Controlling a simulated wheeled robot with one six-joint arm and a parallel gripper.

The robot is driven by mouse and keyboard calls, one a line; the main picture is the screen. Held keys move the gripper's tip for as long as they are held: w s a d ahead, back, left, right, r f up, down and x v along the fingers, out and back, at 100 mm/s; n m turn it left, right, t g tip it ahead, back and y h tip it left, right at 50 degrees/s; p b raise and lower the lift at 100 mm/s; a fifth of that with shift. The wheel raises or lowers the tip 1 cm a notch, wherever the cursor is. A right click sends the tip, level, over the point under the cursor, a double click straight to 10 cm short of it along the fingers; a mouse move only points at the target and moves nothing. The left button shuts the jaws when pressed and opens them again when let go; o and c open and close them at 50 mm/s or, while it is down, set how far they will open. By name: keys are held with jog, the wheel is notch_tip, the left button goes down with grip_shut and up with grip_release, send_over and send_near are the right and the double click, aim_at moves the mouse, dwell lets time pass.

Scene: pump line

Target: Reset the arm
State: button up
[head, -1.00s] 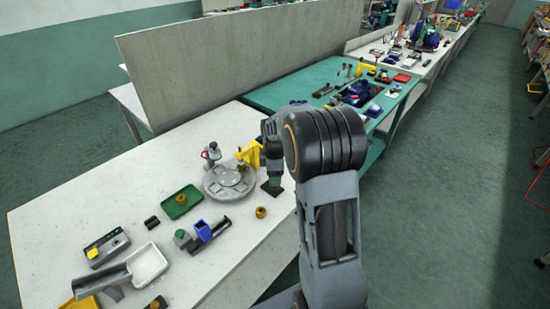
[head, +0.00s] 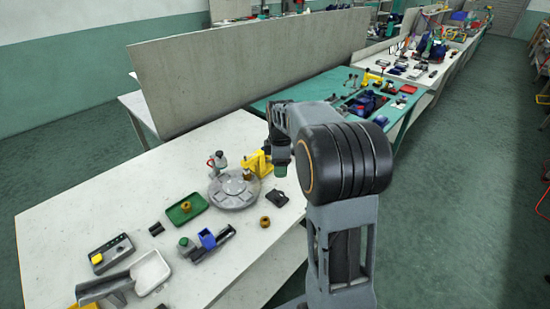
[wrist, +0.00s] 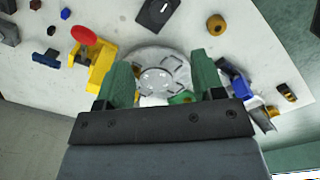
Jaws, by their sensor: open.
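My gripper (wrist: 162,78) shows two green fingers spread apart, with nothing held between them in the wrist view. In the head view my gripper (head: 281,158) hangs above the white bench, mostly hidden behind my own arm. Below it lies a small black plate (head: 278,198), which also shows at the top of the wrist view (wrist: 158,14). A round grey turntable (head: 232,194) stands to the left, and it shows beyond the fingers in the wrist view (wrist: 150,55).
A yellow fixture (head: 252,166) stands by the turntable. A brass ring (head: 265,222), a green tray (head: 187,210), a blue part (head: 207,239) and a white scoop (head: 150,272) are on the white bench (head: 70,220). A grey panel (head: 240,62) stands behind. A green bench (head: 300,88) adjoins.

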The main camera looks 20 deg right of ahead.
jog(key=s+a+r+m+t+p, duration=0.1)
jog(key=s+a+r+m, duration=0.1)
jog(key=s+a+m, duration=0.3)
jog(key=s+a+r+m+t+p, duration=0.1)
jog(key=s+a+m, duration=0.4)
jog(key=s, duration=0.9)
jog(key=shift+r+m+t, duration=0.8)
jog(key=shift+r+m, duration=0.1)
jog(key=shift+m, duration=0.8)
